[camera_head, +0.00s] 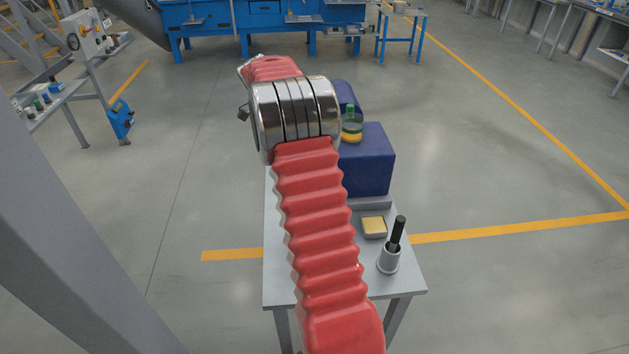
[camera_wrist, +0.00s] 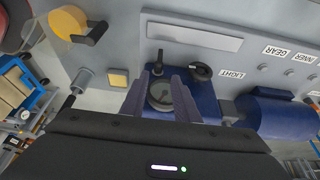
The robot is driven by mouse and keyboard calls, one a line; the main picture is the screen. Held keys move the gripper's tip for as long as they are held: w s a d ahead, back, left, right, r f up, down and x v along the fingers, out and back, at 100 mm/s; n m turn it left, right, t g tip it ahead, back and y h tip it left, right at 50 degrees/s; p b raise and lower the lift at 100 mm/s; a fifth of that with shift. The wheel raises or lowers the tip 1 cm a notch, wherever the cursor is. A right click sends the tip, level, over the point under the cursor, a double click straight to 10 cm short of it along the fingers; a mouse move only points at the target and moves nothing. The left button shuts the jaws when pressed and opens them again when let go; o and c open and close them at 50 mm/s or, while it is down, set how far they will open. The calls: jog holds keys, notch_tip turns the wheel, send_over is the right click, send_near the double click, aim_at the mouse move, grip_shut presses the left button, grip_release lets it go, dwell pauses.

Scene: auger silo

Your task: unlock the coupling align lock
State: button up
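My gripper (camera_wrist: 160,90) shows in the wrist view with its two dark purple fingers spread apart, open. A round dark green thing (camera_wrist: 160,96) shows between them, over a dark blue housing; I cannot tell whether the fingers touch it. A small upright black handle (camera_wrist: 159,56) and a black ring-shaped knob (camera_wrist: 201,71) are just beyond the fingertips. A yellow disc with a black handle (camera_wrist: 68,22) is at the upper left. I see no label for the coupling align lock, so I cannot tell which part it is. In the head view my gripper is hidden.
A grey table (camera_head: 277,285) carries a dark blue housing (camera_head: 368,165), a yellow pad (camera_head: 373,225) and a metal holder (camera_head: 388,259) with a black rod. Floor right is clear.

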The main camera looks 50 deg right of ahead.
jog(key=x, duration=1.3)
jog(key=shift+s+f, duration=0.1)
grip_shut()
jog(key=shift+a, duration=0.25)
jog(key=shift+d, duration=0.25)
